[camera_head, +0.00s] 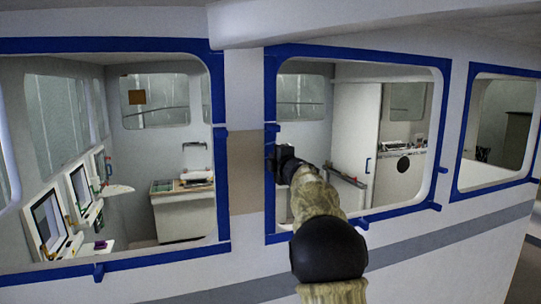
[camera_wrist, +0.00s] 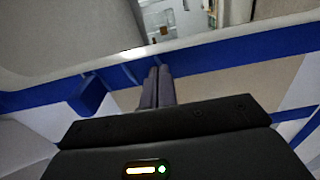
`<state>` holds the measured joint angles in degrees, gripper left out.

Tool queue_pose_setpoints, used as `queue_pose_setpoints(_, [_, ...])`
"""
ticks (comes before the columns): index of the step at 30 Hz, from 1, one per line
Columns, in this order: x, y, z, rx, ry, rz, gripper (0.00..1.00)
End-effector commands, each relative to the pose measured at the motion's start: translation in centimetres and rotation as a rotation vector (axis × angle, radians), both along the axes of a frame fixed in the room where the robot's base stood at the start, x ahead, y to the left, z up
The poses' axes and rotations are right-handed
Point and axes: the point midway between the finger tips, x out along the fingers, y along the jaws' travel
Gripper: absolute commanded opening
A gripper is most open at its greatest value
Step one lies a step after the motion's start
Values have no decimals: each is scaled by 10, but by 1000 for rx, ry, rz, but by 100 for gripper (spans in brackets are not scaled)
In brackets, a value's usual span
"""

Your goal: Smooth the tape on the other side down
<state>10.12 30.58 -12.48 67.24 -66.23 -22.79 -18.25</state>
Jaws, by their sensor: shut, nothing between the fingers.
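Blue tape frames the middle window (camera_head: 360,50) and the left window (camera_head: 110,45) in the head view. My gripper (camera_head: 278,158) is at the left upright strip of the middle window and hides part of it. In the wrist view my gripper (camera_wrist: 158,72) is shut and empty, its fingertips at the lower edge of a blue tape strip (camera_wrist: 215,62). I cannot tell whether they touch it. A blue tape end (camera_wrist: 88,97) sticks out from the strip, left of the fingers. Another short blue piece (camera_wrist: 122,73) shows closer to the fingers.
Loose-looking tape ends show below the left window (camera_head: 98,272) and at the middle window's right side (camera_head: 441,170). A third taped window (camera_head: 500,130) is at the right. A cabin shows through the glass openings.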

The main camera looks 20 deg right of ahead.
Motion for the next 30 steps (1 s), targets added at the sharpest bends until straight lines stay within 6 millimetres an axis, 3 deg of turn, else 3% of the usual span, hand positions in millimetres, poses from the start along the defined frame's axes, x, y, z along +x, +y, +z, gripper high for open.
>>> queue_pose_setpoints(6, [1, 0, -17, 1, 0, 0, 0])
queue_pose_setpoints(16, [1, 0, -17, 0, 0, 0, 0])
queue_pose_setpoints(26, [3, 0, -39, 0, 0, 0, 0])
queue_pose_setpoints(30, [2, 0, -35, 0, 0, 0, 0])
